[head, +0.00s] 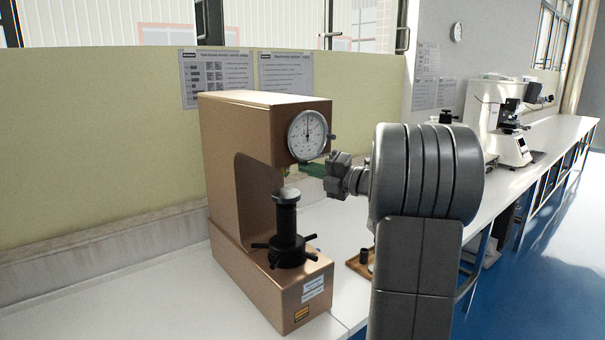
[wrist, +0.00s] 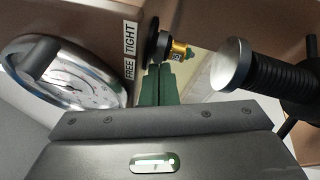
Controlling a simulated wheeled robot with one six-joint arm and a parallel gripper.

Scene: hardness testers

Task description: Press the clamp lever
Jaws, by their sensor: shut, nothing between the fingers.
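The hardness tester (head: 265,105) is a brown cast machine with a round dial gauge (head: 308,135) on its head. In the wrist view the gauge (wrist: 70,82) is at the left, beside a white label (wrist: 130,50) reading FREE and TIGHT. A dark rounded part (wrist: 152,38) by the label may be the clamp lever; I cannot tell for sure. A brass-coloured indenter (wrist: 179,49) is just right of it. My gripper (wrist: 158,68) has its green fingers shut and empty, with the tips close below the dark part; contact is unclear. In the head view my gripper (head: 310,170) is under the gauge.
The black spindle (head: 287,220) with a handwheel stands below the head; its pale round top (wrist: 231,64) is right of my fingers. A small wooden tray (head: 358,264) is on the white bench (head: 120,300). A microscope (head: 512,125) stands farther right.

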